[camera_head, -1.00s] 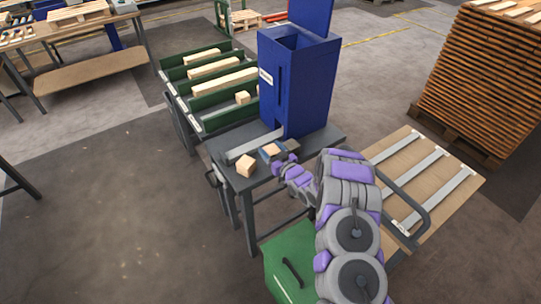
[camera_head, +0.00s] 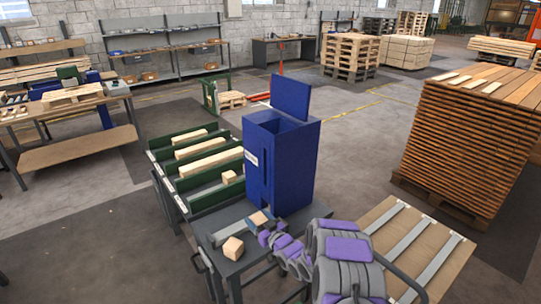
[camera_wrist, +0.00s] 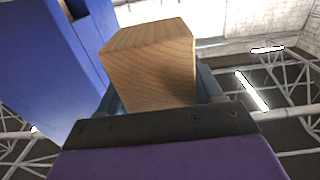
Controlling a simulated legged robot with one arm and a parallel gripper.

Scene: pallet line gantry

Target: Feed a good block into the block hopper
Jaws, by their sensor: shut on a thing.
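The block hopper (camera_head: 280,165) is a tall blue box with its lid raised and an open top, standing on a dark table. My gripper (camera_head: 262,226) is in front of it, low beside its base. It is shut on a wooden block (camera_wrist: 150,65), which fills the wrist view between the jaws. The held block also shows in the head view (camera_head: 258,217). The hopper's blue side (camera_wrist: 55,60) is at the left of the wrist view. A second wooden block (camera_head: 233,248) lies loose on the table's front left part.
The dark table (camera_head: 222,265) bears the hopper. A rack with green dividers (camera_head: 165,160) holds timber pieces and a small block (camera_head: 229,177) to the left. A tall stack of wooden boards (camera_head: 465,140) stands at the right. A panel with grey strips (camera_head: 425,240) lies nearer, right of my arm.

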